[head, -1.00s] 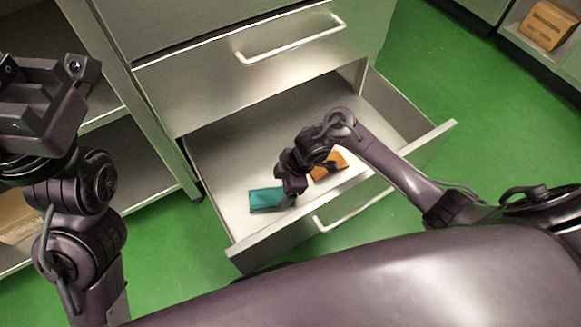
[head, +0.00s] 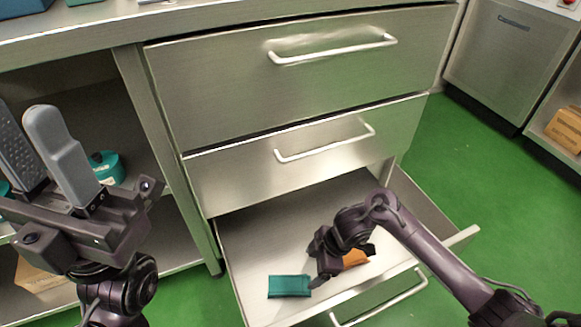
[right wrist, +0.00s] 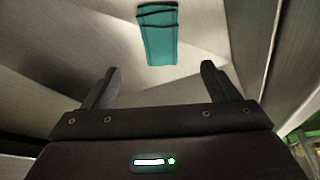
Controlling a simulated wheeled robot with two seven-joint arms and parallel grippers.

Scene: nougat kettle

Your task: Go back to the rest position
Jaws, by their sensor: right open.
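My right gripper (head: 326,264) is inside the open bottom drawer (head: 265,245), low over its floor. In the right wrist view its two fingers (right wrist: 161,70) stand wide apart with nothing between them. A teal packet (head: 289,286) lies flat on the drawer floor just left of this gripper. It also shows beyond the fingertips in the right wrist view (right wrist: 159,38). An orange-brown item (head: 355,258) lies in the drawer, partly hidden by the gripper. My left gripper (head: 25,125) is raised at the left, fingers up, apart and empty.
Two closed drawers with bar handles (head: 325,141) are above the open one. Left of them are open shelves with a teal round item (head: 106,167). A counter (head: 200,17) runs across the top. Green floor (head: 470,170) is clear to the right; a cardboard box (head: 566,128) sits on a shelf there.

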